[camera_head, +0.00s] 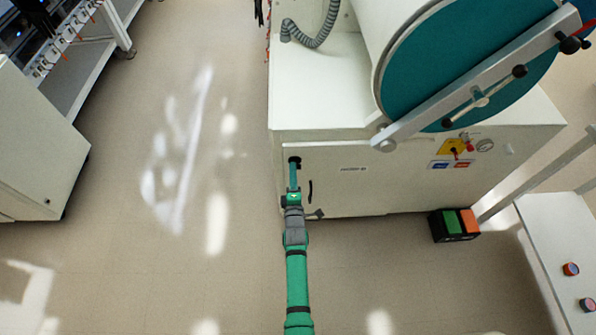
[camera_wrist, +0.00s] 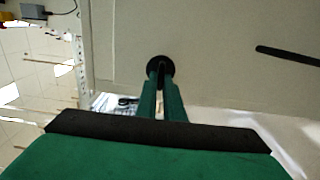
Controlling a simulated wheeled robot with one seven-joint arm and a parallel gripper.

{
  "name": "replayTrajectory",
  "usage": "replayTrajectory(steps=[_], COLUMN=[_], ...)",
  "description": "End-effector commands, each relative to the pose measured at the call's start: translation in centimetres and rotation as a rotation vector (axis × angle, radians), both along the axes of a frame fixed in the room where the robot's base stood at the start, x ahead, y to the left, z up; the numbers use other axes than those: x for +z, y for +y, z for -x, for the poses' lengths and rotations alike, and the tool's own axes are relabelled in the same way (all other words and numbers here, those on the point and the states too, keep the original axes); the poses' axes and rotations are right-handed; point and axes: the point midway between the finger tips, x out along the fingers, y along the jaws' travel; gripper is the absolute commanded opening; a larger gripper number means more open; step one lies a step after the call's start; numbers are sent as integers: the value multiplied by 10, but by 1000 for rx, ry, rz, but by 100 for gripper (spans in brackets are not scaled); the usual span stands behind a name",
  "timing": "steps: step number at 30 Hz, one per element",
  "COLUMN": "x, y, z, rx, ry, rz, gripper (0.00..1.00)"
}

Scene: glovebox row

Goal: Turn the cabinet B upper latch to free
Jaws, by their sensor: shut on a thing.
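The white cabinet door (camera_head: 375,188) is below the large teal round port. A small black latch (camera_head: 295,159) sits near its upper left corner. My gripper (camera_head: 294,168) reaches it from below in the head view, and its fingers are shut on the latch. In the wrist view the latch shows as a black round base (camera_wrist: 160,67) with the narrow green fingertips (camera_wrist: 161,82) together at its middle. The fingers hide the latch's grip part, so I cannot tell which way it is turned. The door's label (camera_head: 353,169) is too small to read.
A black bar handle (camera_head: 310,190) is just right of my gripper; it also shows in the wrist view (camera_wrist: 288,55). A lower dark latch (camera_head: 316,214) is near the door's bottom. A black box with green and orange tops (camera_head: 454,225) stands at right. The floor at left is clear.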

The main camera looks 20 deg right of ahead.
Motion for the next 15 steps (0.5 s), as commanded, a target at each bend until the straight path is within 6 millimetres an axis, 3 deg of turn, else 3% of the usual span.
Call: replayTrajectory(steps=[13,15], x=[-1,-1], y=[-4,-4], z=[2,2], rx=[-5,-6], ry=[5,5], rz=[10,10], gripper=[0,25])
